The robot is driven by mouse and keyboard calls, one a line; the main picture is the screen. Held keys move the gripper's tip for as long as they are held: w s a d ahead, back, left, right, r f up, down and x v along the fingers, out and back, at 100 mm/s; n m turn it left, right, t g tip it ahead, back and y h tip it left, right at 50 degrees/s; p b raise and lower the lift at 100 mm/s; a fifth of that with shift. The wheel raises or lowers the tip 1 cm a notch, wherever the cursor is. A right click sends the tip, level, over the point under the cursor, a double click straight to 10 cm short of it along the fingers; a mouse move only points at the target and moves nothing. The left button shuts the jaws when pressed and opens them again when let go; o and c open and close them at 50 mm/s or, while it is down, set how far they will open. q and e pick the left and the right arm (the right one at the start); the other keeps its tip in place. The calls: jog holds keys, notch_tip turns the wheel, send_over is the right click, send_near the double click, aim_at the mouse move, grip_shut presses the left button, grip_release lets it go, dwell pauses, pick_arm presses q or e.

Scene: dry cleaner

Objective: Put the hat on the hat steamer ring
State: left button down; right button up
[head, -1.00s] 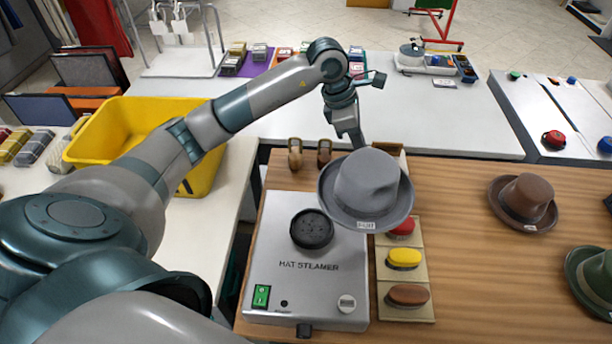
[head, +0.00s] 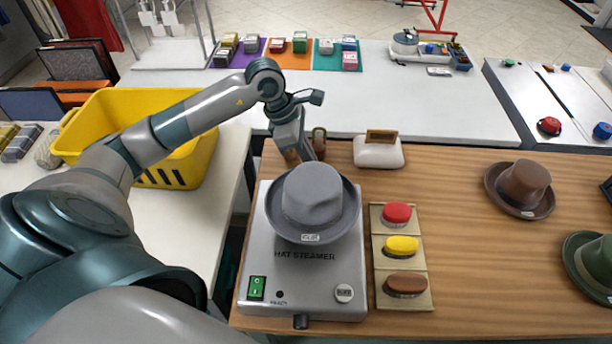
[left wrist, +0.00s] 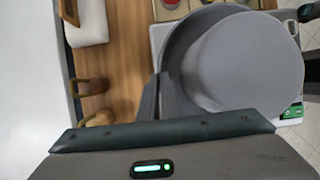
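The grey felt hat (head: 312,197) is crown up above the hat steamer (head: 262,240), over where its dark ring was seen earlier. The ring is now hidden beneath the hat. I cannot tell whether the hat touches it. My left gripper (head: 307,155) reaches the far side of the brim from behind, its fingers closed at the edge. In the left wrist view the fingers (left wrist: 160,97) meet the brim of the hat (left wrist: 240,62). My right gripper is not in view.
A tray (head: 430,288) with red, yellow and brown brushes lies right of the steamer. A white block (head: 378,152) stands behind it. Brown (head: 521,188) and green (head: 597,268) hats lie at right. A yellow basket (head: 95,115) is at left. The wood between is clear.

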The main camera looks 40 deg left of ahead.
pick_arm(q)
jog(key=shift+s+a+f, duration=0.3)
jog(key=shift+s+a, duration=0.15)
jog(key=shift+f, duration=0.1)
jog(key=shift+f+b, duration=0.75)
jog(key=shift+f, duration=1.2)
jog(key=shift+f, duration=0.1)
jog(key=c, duration=2)
grip_release()
